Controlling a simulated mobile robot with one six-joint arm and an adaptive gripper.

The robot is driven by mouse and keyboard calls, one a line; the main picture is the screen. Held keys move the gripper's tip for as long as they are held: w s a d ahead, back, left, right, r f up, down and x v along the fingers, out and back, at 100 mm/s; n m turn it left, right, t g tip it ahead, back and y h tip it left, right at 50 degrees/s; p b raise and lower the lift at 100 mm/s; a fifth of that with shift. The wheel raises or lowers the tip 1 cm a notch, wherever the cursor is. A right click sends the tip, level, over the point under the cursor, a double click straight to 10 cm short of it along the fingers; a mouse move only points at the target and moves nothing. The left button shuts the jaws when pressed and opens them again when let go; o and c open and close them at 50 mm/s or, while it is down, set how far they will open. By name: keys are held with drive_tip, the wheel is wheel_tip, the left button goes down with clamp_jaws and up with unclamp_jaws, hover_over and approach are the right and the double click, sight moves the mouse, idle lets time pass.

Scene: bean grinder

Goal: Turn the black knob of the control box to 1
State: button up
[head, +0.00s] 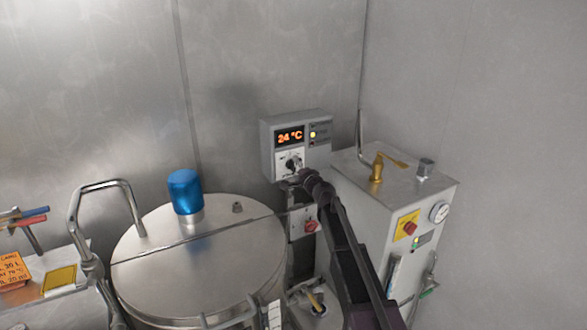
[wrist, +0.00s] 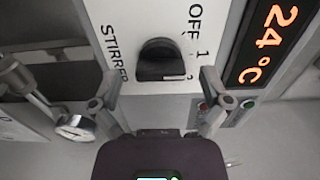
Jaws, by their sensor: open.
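The grey control box (head: 268,140) is on the wall at the back, with an orange 24 °C display (head: 290,136). Its black knob (head: 292,164) sits on a white panel below the display. In the wrist view the knob (wrist: 160,58) is close and fully visible, with OFF and 1 printed to its right and STIRRER to its left. I cannot tell which mark it points at. My gripper (wrist: 162,104) is open and empty, its fingertips spread wide just below the knob in the picture and apart from it. In the head view my gripper (head: 302,178) is just below the knob.
A round steel vessel (head: 190,265) with a blue cap (head: 184,190) stands at left. A grey cabinet (head: 400,190) with a gauge (head: 439,212) and brass valve (head: 377,168) stands close on the right. A small box with a red switch (head: 310,226) is below the control box.

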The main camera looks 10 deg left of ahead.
drive_tip(key=v, duration=1.1)
drive_tip(key=shift+s, duration=0.1)
drive_tip(key=s+d+f+n+g+h, duration=0.2)
drive_tip(key=s+d+f+n+g, duration=0.2)
drive_tip(key=s+f+n+g, duration=0.85)
drive_tip(key=s+d+f+g+h, duration=0.1)
drive_tip(key=s+d+f+h, duration=0.2)
drive_tip(key=s+d, duration=0.5)
drive_tip(key=s+d+f+m+g+h, duration=0.1)
drive_tip(key=s+d+f+h, duration=0.2)
drive_tip(key=s+d+h, duration=0.2)
drive_tip(key=s+d, duration=0.3)
drive_tip(key=s, duration=0.3)
drive_tip(key=shift+g, duration=0.25)
